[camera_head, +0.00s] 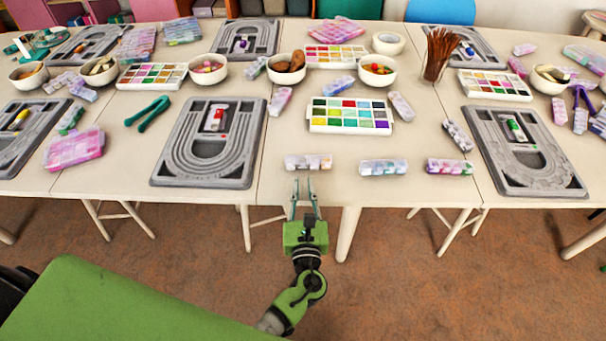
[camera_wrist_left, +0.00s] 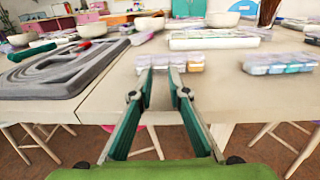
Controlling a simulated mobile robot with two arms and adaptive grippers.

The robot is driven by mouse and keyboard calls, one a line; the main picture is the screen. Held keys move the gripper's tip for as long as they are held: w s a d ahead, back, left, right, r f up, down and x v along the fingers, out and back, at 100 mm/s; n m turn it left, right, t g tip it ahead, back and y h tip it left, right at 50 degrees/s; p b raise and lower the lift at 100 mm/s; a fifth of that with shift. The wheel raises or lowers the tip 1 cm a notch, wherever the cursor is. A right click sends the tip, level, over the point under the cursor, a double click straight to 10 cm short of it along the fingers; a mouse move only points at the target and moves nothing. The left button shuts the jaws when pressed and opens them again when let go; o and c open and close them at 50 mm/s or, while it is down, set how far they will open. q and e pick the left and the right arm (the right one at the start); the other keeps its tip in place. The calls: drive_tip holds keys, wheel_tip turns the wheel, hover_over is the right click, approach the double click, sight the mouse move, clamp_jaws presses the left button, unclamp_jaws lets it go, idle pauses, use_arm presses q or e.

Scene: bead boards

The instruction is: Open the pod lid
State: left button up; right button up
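A small bead pod box (camera_head: 308,162) with clear and brownish cells lies near the front edge of the table. It shows in the left wrist view (camera_wrist_left: 190,62), just beyond my fingertips, and its lid looks shut. My left gripper (camera_head: 304,184) is in front of the table edge, pointing at this box. Its two fingers (camera_wrist_left: 160,74) are apart with nothing between them, and they do not seem to touch the box. Two similar pod boxes lie to the right, one bluish (camera_head: 383,167) and one purple and pink (camera_head: 449,167). My right gripper is not in view.
A grey bead board (camera_head: 240,176) lies to the left and another (camera_head: 525,160) to the right. A white bead palette (camera_head: 350,116) stands behind the pod boxes. Green pliers (camera_head: 148,113) lie at the left. The table between box and palette is mostly clear.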

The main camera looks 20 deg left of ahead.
sight(303, 167)
use_arm(q)
drive_tip(key=x, duration=0.4)
drive_tip(key=shift+w, duration=0.25)
drive_tip(key=shift+w+a, duration=0.1)
drive_tip(key=shift+a, duration=0.05)
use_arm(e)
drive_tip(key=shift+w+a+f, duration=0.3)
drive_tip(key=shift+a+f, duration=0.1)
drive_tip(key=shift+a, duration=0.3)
